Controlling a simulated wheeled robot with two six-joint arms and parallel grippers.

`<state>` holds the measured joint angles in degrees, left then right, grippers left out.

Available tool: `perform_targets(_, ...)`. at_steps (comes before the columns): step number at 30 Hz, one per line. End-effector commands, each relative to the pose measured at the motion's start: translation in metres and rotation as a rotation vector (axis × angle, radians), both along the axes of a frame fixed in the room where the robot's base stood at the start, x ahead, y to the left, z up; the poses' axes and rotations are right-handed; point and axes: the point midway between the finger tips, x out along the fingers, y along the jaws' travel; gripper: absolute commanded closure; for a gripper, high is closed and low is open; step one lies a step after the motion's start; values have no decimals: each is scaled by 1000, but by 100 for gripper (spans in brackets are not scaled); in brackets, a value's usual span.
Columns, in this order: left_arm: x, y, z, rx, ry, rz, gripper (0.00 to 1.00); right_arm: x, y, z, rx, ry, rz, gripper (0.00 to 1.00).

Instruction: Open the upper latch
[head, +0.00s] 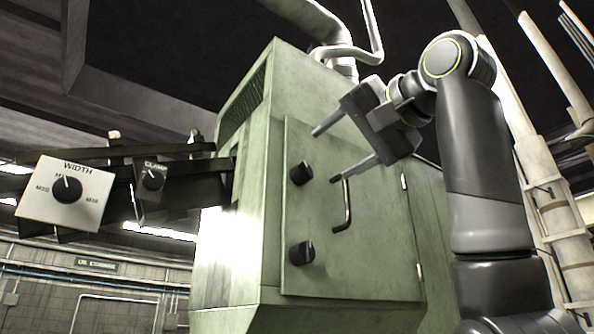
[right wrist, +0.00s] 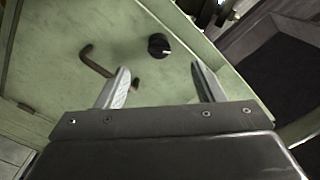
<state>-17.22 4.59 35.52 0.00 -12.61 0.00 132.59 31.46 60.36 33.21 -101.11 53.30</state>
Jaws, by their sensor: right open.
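The green machine cabinet has a door (head: 365,250) with two black round latch knobs at its left edge. The upper latch (head: 301,173) is a black knob; the lower latch (head: 301,252) sits below it. A bent door handle (head: 343,207) is to their right. My right gripper (head: 325,155) is open and empty, above and right of the upper latch, apart from it. In the right wrist view one black knob (right wrist: 158,45) shows beyond the open fingers, between them, with the handle (right wrist: 93,60) to its left. My left gripper is not in view.
A white WIDTH dial panel (head: 65,195) and a smaller CLAMP dial (head: 151,180) stick out left of the cabinet on dark bars. Pipes (head: 345,50) rise above the cabinet top. Door hinges (head: 419,271) are on the door's right edge. The space before the door looks clear.

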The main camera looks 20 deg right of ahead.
Motion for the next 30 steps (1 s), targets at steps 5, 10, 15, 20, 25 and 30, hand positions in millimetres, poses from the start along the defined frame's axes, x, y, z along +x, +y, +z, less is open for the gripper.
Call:
perform_targets(5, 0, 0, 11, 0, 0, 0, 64, 6, 2, 1, -84, -28, -1, 38)
perform_targets(10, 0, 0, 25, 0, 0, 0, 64, 34, 12, 3, -84, -24, 0, 38)
perform_targets(15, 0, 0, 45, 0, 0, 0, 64, 74, 27, 5, -83, -24, 1, 38)
perform_targets(20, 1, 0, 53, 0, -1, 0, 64, 79, 28, 2, -230, -84, -1, 38)
perform_targets(25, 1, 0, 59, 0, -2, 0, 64, 78, 28, 0, -427, -155, -1, 38)
perform_targets(30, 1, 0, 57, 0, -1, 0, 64, 78, 28, -1, -578, -210, -1, 38)
